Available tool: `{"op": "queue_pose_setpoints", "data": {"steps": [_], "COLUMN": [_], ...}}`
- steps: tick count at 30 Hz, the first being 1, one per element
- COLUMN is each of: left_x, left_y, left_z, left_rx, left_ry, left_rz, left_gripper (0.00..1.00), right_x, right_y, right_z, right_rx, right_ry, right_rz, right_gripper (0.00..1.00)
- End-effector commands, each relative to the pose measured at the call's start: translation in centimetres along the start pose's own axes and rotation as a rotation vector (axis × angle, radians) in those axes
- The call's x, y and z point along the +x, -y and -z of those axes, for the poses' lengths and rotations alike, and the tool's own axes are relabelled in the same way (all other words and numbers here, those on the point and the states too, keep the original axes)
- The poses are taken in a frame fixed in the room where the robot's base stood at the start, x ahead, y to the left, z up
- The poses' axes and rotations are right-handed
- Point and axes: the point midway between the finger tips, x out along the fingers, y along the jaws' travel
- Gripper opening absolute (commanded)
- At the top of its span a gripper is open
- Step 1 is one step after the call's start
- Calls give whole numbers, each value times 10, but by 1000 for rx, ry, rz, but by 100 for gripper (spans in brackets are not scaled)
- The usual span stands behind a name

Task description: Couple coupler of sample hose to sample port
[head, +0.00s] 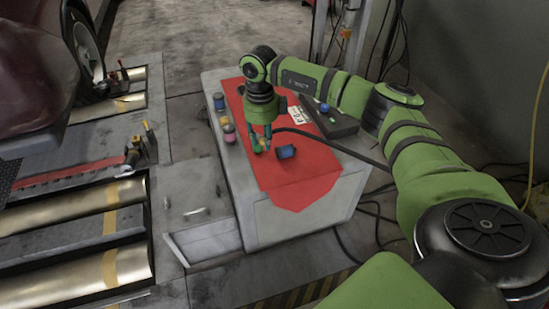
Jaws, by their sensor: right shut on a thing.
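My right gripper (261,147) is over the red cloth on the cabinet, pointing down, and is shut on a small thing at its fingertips. A dark hose (345,148) runs from beside the gripper across the cloth and over the cabinet's right edge. The held piece is mostly hidden by the fingers; it looks like the hose's end coupler. A small dark block with a blue face (286,152) lies just right of the fingertips. I cannot tell for certain which fitting is the sample port. My left gripper is out of view.
The red cloth (297,192) covers the grey cabinet's top. Several small cans (229,134) stand along its left edge. A black case (334,122) and a white card (297,114) lie behind. Metal rollers (110,274) and a dark red car (32,75) are at left.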

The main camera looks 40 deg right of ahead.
Motion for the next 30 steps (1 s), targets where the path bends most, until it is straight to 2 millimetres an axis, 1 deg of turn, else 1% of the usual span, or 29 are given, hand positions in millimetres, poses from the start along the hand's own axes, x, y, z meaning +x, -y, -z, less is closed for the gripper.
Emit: {"op": "queue_pose_setpoints", "data": {"steps": [1,3,6,9,13,19,30], "left_x": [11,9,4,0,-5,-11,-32], "left_y": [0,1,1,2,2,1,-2], "left_z": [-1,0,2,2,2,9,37], "left_rx": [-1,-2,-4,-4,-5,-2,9], "left_ry": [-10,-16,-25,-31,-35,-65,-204], "left_rz": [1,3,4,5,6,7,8], "left_gripper": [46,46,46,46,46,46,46], "right_x": [29,47,67,81,88,92,106], "right_y": [8,17,28,36,42,43,42], "right_z": [2,5,9,12,15,16,16], "right_rx": [91,215,361,467,542,560,557], "right_ry": [-1,0,0,1,2,1,1], "right_rz": [-1,-2,-3,-3,-3,-3,-3], "right_gripper": [0,0,0,0,0,0,0]}}
